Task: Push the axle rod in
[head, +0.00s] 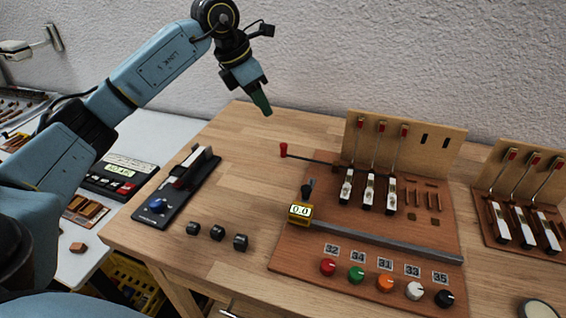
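The axle rod (308,157) is a thin dark rod with a red knob (283,149) at its left end. It sticks out to the left of the upright wooden back panel of the piano action board (290,255). Its right end is hidden behind the levers and white pieces. My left gripper (262,103) hangs in the air above and a little left of the red knob, pointing down and apart from it. Its fingers show as one dark green tip, so I cannot tell if it is open or shut. I see nothing held in it. My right gripper is not in view.
The board carries upright levers with white pieces (369,190), a grey rail with a yellow gauge (299,213), and coloured knobs (385,283). A second action board (520,200) stands at right. A dark tool (178,187) and black cylinders (217,232) lie left; the wood between is clear.

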